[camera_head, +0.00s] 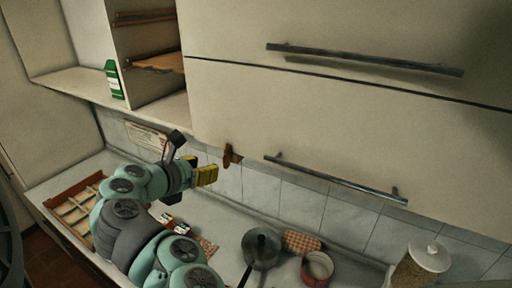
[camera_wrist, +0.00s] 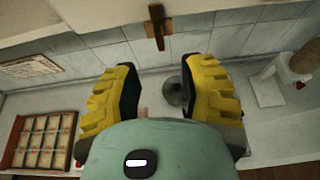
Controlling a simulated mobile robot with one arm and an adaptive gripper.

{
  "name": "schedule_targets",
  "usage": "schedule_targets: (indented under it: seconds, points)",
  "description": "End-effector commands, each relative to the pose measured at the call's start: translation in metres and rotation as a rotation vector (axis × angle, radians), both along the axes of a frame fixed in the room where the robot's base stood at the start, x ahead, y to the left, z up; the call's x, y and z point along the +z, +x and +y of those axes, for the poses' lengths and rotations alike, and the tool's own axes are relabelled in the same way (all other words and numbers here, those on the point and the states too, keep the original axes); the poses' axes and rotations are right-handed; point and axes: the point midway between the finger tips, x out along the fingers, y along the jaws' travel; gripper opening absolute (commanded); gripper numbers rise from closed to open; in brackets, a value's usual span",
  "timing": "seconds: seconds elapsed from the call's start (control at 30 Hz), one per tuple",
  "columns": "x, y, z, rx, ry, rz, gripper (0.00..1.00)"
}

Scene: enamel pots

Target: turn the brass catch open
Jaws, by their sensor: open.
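The brass catch (camera_head: 228,155) is a small brown-gold piece at the lower left edge of the cream cabinet door. In the wrist view the catch (camera_wrist: 156,27) hangs upright at the top middle, with a short crossbar. My gripper (camera_head: 207,172) has yellow fingers and is just left of and slightly below the catch in the head view. In the wrist view my gripper (camera_wrist: 158,85) is open, its two fingers wide apart and empty. The catch lies beyond the fingertips, apart from them.
Cabinet doors carry long metal handles (camera_head: 330,178). An open shelf at left holds a green bottle (camera_head: 114,80). On the counter below are a dark pan (camera_head: 261,247), a red pot (camera_head: 317,268), a lidded jar (camera_head: 422,262) and a wooden divided tray (camera_head: 72,207).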

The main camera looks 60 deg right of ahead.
Motion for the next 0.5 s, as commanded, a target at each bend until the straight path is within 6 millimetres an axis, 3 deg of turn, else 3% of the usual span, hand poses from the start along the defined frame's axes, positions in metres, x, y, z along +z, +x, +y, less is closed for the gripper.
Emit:
schedule_targets:
  seconds: [0.5]
  points:
    - [-0.033,0.004,-0.073,-0.007,0.000,-0.003,0.41]
